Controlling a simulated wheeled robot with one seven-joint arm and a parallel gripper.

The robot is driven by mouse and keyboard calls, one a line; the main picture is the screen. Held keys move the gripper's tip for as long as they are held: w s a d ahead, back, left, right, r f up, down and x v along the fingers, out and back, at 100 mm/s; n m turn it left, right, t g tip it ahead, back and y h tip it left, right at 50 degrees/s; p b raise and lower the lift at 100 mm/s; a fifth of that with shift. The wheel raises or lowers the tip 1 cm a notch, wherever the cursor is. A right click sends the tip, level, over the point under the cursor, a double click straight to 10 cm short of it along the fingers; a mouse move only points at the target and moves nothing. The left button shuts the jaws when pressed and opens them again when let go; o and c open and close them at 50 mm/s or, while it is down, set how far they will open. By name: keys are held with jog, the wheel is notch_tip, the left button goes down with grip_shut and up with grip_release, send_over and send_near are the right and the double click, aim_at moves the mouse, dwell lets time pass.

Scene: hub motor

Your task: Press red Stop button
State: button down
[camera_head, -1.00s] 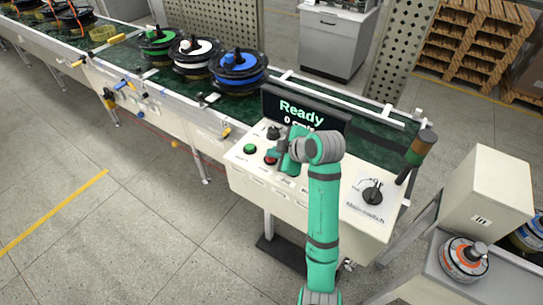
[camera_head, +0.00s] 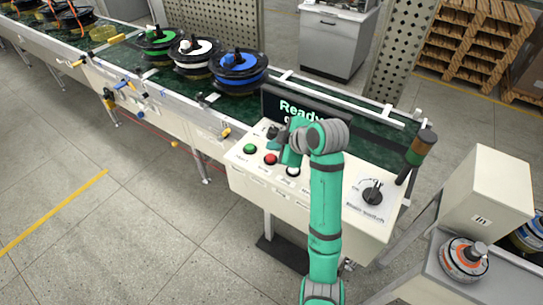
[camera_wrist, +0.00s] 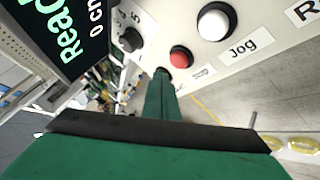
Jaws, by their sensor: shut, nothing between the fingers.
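The red Stop button (camera_head: 270,159) is on the sloped white control panel (camera_head: 243,177), between the green button (camera_head: 250,149) and the white button (camera_head: 293,171). In the wrist view the red button (camera_wrist: 181,57) is fully in sight, with the white Jog button (camera_wrist: 215,22) beside it. My gripper (camera_head: 275,142) is shut and empty, just behind the red button towards the display. In the wrist view its fingertips (camera_wrist: 163,73) appear close beside the red button, not covering it. I cannot tell its height over the panel.
A display (camera_head: 303,108) reading "Ready" stands behind the panel, partly hidden by my arm. A black knob (camera_wrist: 130,38) is near my fingertips. A rotary main switch (camera_head: 372,192) is at the panel's right. The conveyor (camera_head: 190,80) carries several spools.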

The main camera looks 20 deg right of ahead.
aim_at(273, 159)
jog(key=shift+r, duration=1.75)
jog(key=shift+w, duration=0.1)
